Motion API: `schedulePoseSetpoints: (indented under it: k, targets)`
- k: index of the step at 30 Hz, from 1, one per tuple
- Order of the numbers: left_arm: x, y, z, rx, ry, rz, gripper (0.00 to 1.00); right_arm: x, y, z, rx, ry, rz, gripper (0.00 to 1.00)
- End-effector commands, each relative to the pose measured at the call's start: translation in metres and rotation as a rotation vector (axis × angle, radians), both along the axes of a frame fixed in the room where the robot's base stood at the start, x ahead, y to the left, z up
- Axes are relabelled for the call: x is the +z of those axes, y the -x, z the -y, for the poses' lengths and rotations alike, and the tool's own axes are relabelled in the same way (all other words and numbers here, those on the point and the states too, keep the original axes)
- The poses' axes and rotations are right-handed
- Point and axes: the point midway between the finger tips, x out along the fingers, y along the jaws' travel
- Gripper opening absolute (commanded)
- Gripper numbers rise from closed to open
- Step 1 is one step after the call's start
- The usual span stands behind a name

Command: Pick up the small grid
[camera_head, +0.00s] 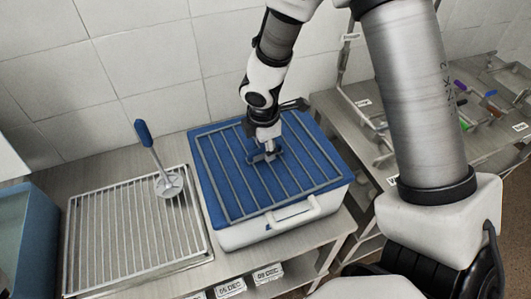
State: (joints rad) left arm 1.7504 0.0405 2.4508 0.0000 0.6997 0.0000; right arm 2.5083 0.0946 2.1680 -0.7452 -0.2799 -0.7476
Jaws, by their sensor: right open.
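A metal wire grid (237,190) lies on a blue surface on top of a white box with a front handle. A second barred metal grid (120,235) lies on a tray to the left. I cannot tell for sure which one is the small grid. My right gripper (266,157) is open and points down over the middle of the grid on the blue surface. It is at or just above the bars, and contact is too small to tell. My left gripper is out of view.
A blue-handled tool with a round metal foot (168,184) stands on the left grid. A blue container (22,240) is at the far left. A tiled wall (120,55) rises behind the counter. A metal side table (370,150) at right holds several coloured-handled utensils.

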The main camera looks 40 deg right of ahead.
Motion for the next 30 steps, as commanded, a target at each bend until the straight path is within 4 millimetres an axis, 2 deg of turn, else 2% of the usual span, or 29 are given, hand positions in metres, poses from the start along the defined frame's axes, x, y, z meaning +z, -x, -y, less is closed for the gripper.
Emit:
schedulePoseSetpoints:
  k: [1,2,8,9,11,12,13,24,30]
  targets:
    - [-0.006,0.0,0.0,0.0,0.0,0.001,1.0,-0.011,-0.001,0.001,0.001,-0.001,-0.002,0.46]
    - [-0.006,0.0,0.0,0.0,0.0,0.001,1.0,-0.013,-0.001,0.001,0.0,-0.001,-0.001,0.46]
    - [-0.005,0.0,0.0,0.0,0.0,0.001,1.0,-0.014,-0.002,0.001,-0.001,-0.001,0.001,0.46]
    - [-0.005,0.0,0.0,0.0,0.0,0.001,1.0,-0.014,-0.002,0.001,-0.001,-0.001,0.001,0.42]
    - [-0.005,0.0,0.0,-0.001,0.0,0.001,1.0,-0.014,-0.002,0.001,-0.001,-0.001,0.001,0.21]
    - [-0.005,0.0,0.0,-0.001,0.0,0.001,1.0,-0.014,-0.002,0.001,-0.001,-0.001,0.001,0.07]
    - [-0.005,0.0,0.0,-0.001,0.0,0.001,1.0,-0.014,-0.002,0.001,-0.001,-0.001,0.001,0.0]
    - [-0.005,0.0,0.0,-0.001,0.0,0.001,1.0,-0.013,-0.002,0.001,0.0,-0.001,0.001,0.0]
    - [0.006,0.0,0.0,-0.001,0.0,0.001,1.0,-0.003,-0.002,0.0,-0.001,0.0,0.0,0.0]
